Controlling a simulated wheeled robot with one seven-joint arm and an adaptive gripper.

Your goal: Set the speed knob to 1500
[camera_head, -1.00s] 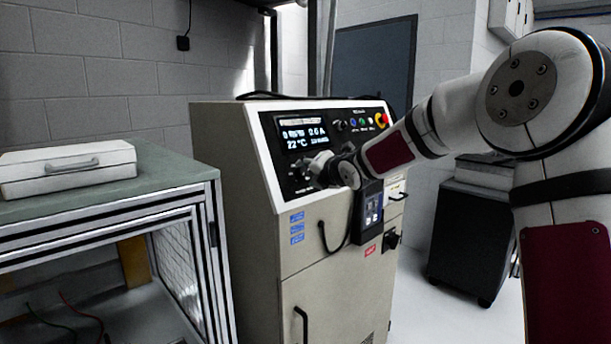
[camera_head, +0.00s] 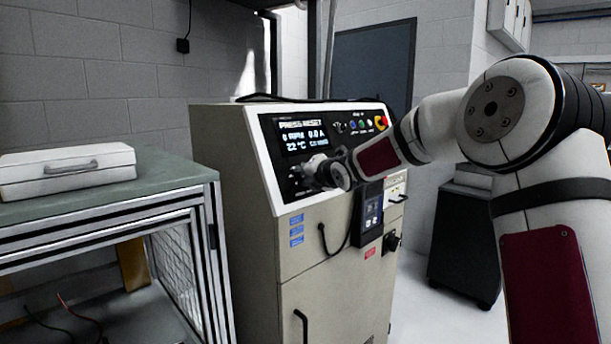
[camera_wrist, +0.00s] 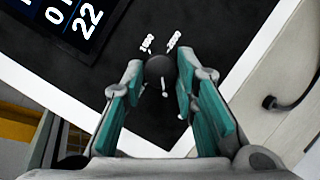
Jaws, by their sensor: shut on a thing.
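The speed knob (camera_wrist: 160,68) is black and round, on the black sloping panel (camera_head: 264,131) of a beige machine cabinet. My gripper (camera_wrist: 160,78) has its teal-padded fingers on either side of this knob and is shut on it. In the head view my gripper (camera_head: 316,171) is at the lower left of the panel and hides the knob. The display (camera_head: 303,134) reads "PRESS RESET", 0 RPM, 0.0 A and 22 °C.
A red and yellow stop button (camera_head: 380,123) and several small coloured buttons sit at the panel's upper right. A handheld unit (camera_head: 371,213) with a cable hangs on the cabinet front. A bench (camera_head: 150,186) with a white case (camera_head: 62,170) stands at left.

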